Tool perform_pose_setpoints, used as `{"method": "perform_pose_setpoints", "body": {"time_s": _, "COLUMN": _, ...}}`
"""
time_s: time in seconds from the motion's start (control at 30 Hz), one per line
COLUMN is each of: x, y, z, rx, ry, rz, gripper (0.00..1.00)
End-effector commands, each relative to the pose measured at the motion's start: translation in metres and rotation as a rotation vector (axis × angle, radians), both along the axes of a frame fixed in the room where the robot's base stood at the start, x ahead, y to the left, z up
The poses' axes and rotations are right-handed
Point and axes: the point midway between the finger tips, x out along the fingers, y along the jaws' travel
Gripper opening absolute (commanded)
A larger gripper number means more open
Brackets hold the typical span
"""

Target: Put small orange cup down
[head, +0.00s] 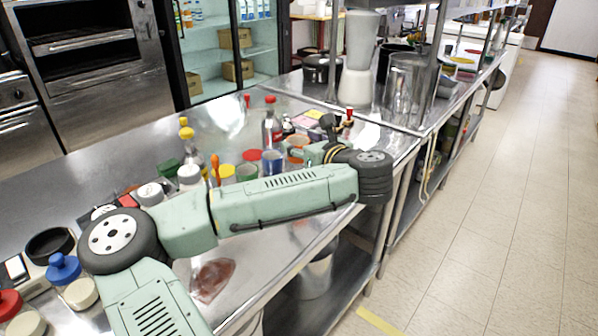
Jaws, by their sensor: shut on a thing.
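The small orange cup (297,141) is on the far side of my arm, among the items at the right part of the steel counter. My gripper (307,154) points left and is shut on the cup, with its fingers at the cup's side. My forearm hides the lower part of the cup, so I cannot tell whether its base touches the counter.
A blue cup (272,162), a red-topped cup (252,157) and a yellow-topped cup (226,172) stand left of the orange cup. A red-capped bottle (270,125) stands behind. Bare steel counter (110,160) lies at the left.

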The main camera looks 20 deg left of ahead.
Motion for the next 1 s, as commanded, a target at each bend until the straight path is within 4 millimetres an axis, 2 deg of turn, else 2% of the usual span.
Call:
{"method": "perform_pose_setpoints", "body": {"time_s": 0.1, "x": 0.0, "y": 0.0, "z": -0.018, "rx": -0.001, "ry": 0.001, "rz": 0.001, "gripper": 0.11}}
{"method": "perform_pose_setpoints", "body": {"time_s": 0.5, "x": 0.0, "y": 0.0, "z": -0.063, "rx": 0.0, "ry": 0.0, "rz": 0.002, "gripper": 0.11}}
{"method": "perform_pose_setpoints", "body": {"time_s": 0.97, "x": 0.0, "y": 0.001, "z": -0.073, "rx": 0.0, "ry": -0.002, "rz": 0.002, "gripper": 0.11}}
{"method": "perform_pose_setpoints", "body": {"time_s": 1.0, "x": 0.0, "y": 0.0, "z": -0.072, "rx": 0.0, "ry": -0.001, "rz": 0.002, "gripper": 0.48}}
